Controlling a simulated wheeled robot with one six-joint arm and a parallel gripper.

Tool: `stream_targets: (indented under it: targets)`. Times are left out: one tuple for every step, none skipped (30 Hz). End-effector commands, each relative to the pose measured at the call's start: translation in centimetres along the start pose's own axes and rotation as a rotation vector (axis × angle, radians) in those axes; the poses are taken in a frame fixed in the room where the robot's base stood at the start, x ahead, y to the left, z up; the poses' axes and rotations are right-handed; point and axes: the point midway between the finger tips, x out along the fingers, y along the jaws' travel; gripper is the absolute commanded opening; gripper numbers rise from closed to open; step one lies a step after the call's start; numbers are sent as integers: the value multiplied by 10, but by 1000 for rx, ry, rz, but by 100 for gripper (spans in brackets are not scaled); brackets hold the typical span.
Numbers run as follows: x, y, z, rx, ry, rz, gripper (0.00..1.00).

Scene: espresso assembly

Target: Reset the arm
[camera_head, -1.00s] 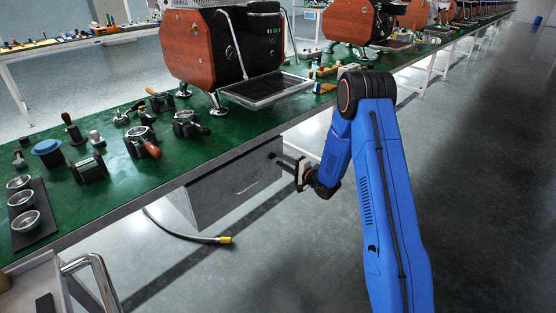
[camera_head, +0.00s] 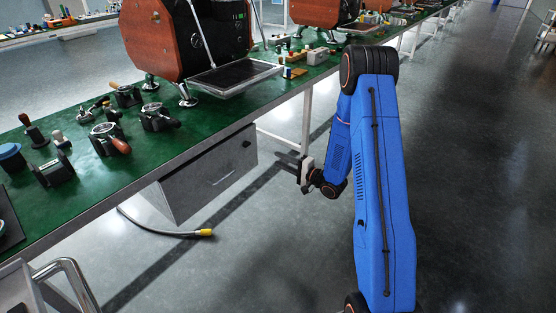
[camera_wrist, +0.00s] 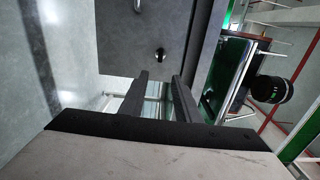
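My gripper (camera_head: 286,157) hangs in the air over the aisle, below the bench top and to the right of the grey drawer cabinet. My blue arm reaches down to it from the upper right. In the wrist view my gripper's two dark fingers (camera_wrist: 158,92) show with a gap between them and nothing held. The grey drawer cabinet (camera_wrist: 150,22) with its round lock lies beyond the fingers there. It also shows under the bench in the head view (camera_head: 205,180).
The green bench (camera_head: 200,122) runs along the left with an espresso machine (camera_head: 165,40), portafilters (camera_head: 108,138) and a tamper (camera_head: 33,130). A hose with a yellow end (camera_head: 205,233) lies on the floor. The aisle on the right is clear.

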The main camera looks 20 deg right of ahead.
Motion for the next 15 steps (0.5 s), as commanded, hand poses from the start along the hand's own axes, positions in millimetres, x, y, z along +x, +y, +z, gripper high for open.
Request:
stream_targets:
  targets:
    - [0, 0, 0, 0, 0, 0, 30]
    - [0, 0, 0, 0, 0, 0, 30]
    - [0, 0, 0, 0, 0, 0, 30]
    - [0, 0, 0, 0, 0, 0, 30]
    - [0, 0, 0, 0, 0, 0, 30]
    - [0, 0, 0, 0, 0, 0, 30]
    - [0, 0, 0, 0, 0, 0, 30]
    - [0, 0, 0, 0, 0, 0, 30]
    - [0, 0, 0, 0, 0, 0, 30]
    - [0, 0, 0, -1, 0, 0, 30]
    - [0, -1, 0, -4, 1, 1, 30]
    - [1, -3, 0, -11, 3, 5, 30]
    - [1, -5, -1, -20, 6, 9, 30]
    - [2, -7, -1, -33, 11, 16, 30]
    - [3, -11, -2, -56, 18, 30, 30]
